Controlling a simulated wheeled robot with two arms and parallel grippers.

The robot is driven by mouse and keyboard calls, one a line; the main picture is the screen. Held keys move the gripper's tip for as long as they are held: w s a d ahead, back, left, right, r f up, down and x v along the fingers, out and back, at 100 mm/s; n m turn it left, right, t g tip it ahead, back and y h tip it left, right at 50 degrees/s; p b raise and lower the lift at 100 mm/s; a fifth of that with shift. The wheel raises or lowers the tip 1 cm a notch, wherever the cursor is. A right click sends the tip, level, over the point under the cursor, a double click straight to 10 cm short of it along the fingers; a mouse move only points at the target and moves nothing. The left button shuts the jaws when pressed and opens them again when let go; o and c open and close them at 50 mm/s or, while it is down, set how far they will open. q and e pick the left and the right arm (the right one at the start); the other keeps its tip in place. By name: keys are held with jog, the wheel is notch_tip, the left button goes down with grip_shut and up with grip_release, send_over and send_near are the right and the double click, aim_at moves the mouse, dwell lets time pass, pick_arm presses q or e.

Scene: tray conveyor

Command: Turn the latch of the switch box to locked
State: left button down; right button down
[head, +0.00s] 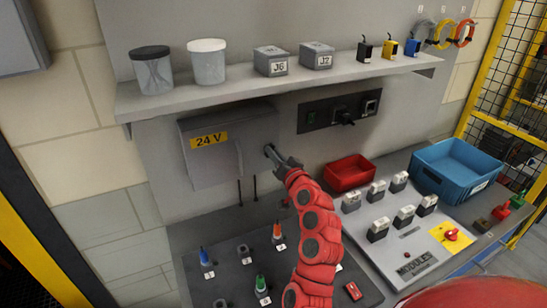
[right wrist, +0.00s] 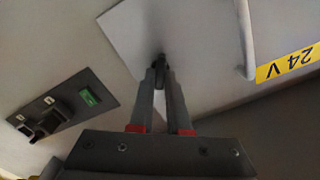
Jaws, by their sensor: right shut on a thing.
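The switch box (head: 205,168) is a grey wall box below the shelf, with a yellow "24 V" label (head: 209,140) and a bar handle (head: 239,157). Its door looks closed. My right gripper (head: 272,153) reaches the right edge of the box front. In the right wrist view, the right gripper's fingers (right wrist: 160,72) are shut on the small dark latch (right wrist: 160,58) near the edge of the door. The fingers hide most of the latch, so I cannot tell which way it is turned. My left gripper is not in view.
The shelf (head: 270,85) with jars and small boxes runs above. A dark socket panel (head: 340,110) is right of the box. A red bin (head: 349,172), a blue bin (head: 455,168) and a module board (head: 385,248) stand at the right. A dark peg board (head: 235,268) lies below.

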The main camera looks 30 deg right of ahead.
jog(key=shift+d+f+m, duration=0.1)
jog(key=shift+m, duration=2.75)
jog(key=shift+d+f+m, duration=0.1)
jog(key=shift+m, duration=2.75)
jog(key=shift+a, duration=0.1)
jog(key=c, duration=0.9)
grip_release()
jog(key=shift+s, duration=0.15)
